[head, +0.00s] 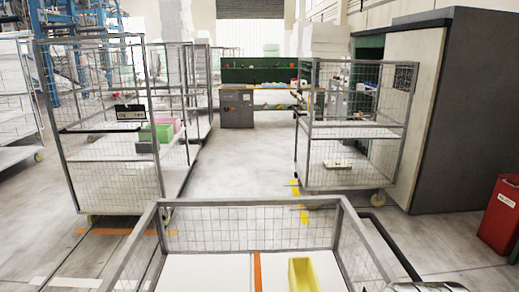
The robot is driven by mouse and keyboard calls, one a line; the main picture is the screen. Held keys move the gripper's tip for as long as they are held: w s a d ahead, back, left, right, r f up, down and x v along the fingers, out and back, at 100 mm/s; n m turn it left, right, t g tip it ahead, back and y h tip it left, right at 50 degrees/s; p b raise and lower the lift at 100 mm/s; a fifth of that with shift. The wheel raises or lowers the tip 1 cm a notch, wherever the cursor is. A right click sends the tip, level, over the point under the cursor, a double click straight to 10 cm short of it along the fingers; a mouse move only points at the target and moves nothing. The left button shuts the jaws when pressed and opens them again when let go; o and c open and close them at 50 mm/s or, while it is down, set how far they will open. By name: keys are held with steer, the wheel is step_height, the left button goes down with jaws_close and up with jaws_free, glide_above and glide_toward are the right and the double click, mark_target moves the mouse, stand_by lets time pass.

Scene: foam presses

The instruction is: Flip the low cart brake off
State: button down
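A low mesh-sided cart (249,203) stands close in front at the bottom centre, its near end cut off by the frame. It has a grey metal rim, a white floor with an orange stripe (257,271), and a yellow open box (302,275) inside at the right. A dark bent bar (385,240) runs along its right side; I cannot tell what it belongs to. No brake can be made out on it, and its wheels are hidden. My gripper is not in view.
A tall mesh cart (67,165) with green and pink boxes stands left. Another mesh cart (303,150) stands right, beside a large grey cabinet (445,115). A red bin (502,215) is at the right edge. The aisle floor (235,165) between the tall carts is clear.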

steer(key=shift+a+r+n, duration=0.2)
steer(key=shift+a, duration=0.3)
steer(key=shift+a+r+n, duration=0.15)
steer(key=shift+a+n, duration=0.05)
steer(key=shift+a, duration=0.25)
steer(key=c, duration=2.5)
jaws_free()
